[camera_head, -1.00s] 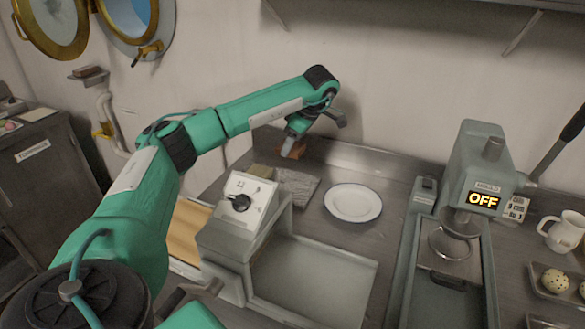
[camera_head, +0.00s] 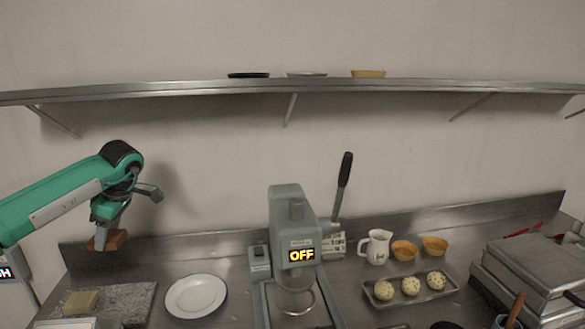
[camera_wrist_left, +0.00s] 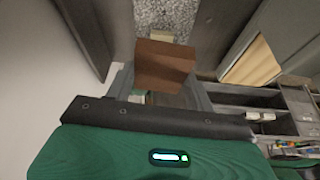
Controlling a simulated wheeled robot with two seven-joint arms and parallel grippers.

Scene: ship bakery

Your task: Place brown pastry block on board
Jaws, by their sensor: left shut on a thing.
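The brown pastry block (camera_head: 117,239) is held between the fingers of my left gripper (camera_head: 103,236), above the back of the counter. In the left wrist view the block (camera_wrist_left: 165,62) fills the space between the fingertips of the gripper (camera_wrist_left: 160,88). A grey speckled board (camera_head: 128,298) lies on the counter below it, cut off by the lower frame edge. The board (camera_wrist_left: 180,14) also shows beyond the block in the wrist view. A pale yellow block (camera_head: 80,302) rests on the board's left part. My right gripper is out of view.
A white plate (camera_head: 196,296) lies right of the board. A grey machine reading OFF (camera_head: 290,225) stands further right. A jug (camera_head: 376,247) and a tray of speckled balls (camera_head: 443,292) are beyond it. A shelf (camera_head: 200,92) runs along the wall. A tan wooden panel (camera_wrist_left: 252,65) shows in the wrist view.

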